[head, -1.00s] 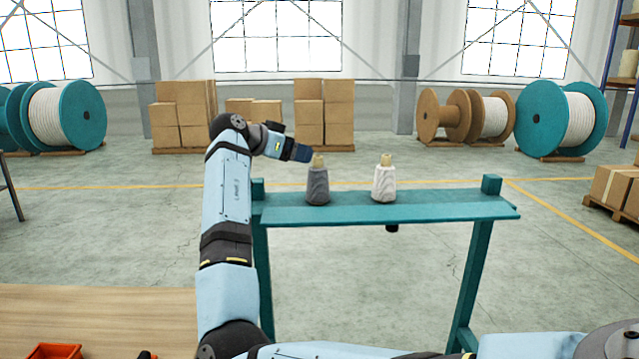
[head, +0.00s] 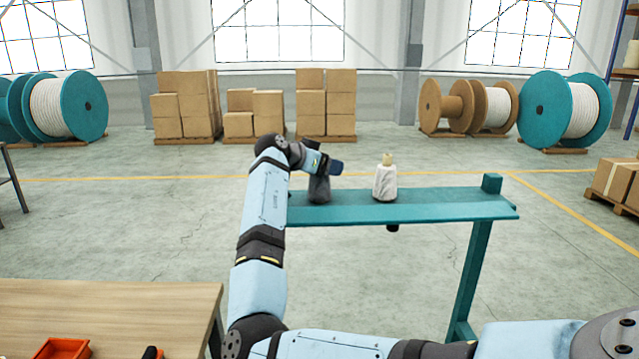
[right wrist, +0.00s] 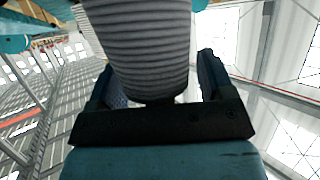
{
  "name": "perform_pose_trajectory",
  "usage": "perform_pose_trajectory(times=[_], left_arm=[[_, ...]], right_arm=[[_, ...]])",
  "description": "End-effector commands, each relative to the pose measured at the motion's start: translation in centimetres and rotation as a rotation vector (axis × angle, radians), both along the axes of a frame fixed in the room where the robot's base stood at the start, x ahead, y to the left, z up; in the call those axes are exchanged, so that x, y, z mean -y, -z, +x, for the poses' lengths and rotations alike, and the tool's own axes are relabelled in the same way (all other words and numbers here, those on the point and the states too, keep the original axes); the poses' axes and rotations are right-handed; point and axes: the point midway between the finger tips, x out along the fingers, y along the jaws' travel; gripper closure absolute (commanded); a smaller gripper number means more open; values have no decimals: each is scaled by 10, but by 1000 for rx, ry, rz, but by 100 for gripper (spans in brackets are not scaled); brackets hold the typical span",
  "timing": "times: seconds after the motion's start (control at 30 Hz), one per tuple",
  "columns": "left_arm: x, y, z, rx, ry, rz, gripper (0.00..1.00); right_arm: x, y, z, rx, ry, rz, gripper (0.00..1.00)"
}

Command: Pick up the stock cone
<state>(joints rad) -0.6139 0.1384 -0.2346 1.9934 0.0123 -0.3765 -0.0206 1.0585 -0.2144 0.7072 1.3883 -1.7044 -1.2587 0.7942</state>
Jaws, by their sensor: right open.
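Two cones stand upright on the teal rack (head: 440,208). One is a grey wound cone (head: 319,190) on the left, the other a white cone (head: 385,183) with a tan tip on the right. I cannot tell by a label which is the stock cone. My right gripper (head: 336,167) is at the upper part of the grey cone and hides its top. In the right wrist view, the open jaws of my right gripper (right wrist: 157,62) have the ribbed grey cone (right wrist: 145,50) between them, with gaps at the sides. My left gripper is not in view.
A wooden table (head: 120,305) with an orange bin (head: 62,349) is at the lower left. Cardboard boxes (head: 325,105) and large cable reels (head: 565,110) stand far back. The rack is clear right of the white cone.

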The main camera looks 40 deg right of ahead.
Motion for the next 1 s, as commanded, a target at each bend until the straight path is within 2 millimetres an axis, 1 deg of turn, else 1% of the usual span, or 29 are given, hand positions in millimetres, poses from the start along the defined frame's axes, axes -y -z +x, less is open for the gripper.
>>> perform_pose_trajectory(times=[0.03, 0.07, 0.1, 0.17, 0.2, 0.37, 0.63, 0.77, 0.87, 0.97, 1.0], left_arm=[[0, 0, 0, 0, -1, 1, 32], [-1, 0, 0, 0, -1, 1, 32], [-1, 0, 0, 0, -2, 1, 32], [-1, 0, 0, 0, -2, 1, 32], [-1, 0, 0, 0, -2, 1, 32], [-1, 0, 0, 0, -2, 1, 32], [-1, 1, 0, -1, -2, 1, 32], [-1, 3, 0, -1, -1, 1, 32], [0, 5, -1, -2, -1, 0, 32], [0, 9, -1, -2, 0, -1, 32], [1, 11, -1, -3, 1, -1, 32]], right_arm=[[0, 0, 0, 0, 0, 0, 26], [0, 0, 0, 0, 0, 0, 30], [0, 0, 0, 0, 0, 0, 39], [0, 0, 0, 0, 0, 0, 53], [0, 0, 0, 0, 0, 0, 62], [0, 0, 0, 0, 0, 0, 99], [0, -2, 0, 1, 0, -1, 100], [0, -8, 0, 2, 0, -1, 100], [0, -19, 0, 3, 0, -2, 100], [0, -35, 0, 5, 1, -2, 100], [0, -44, 0, 6, 1, -3, 100]])
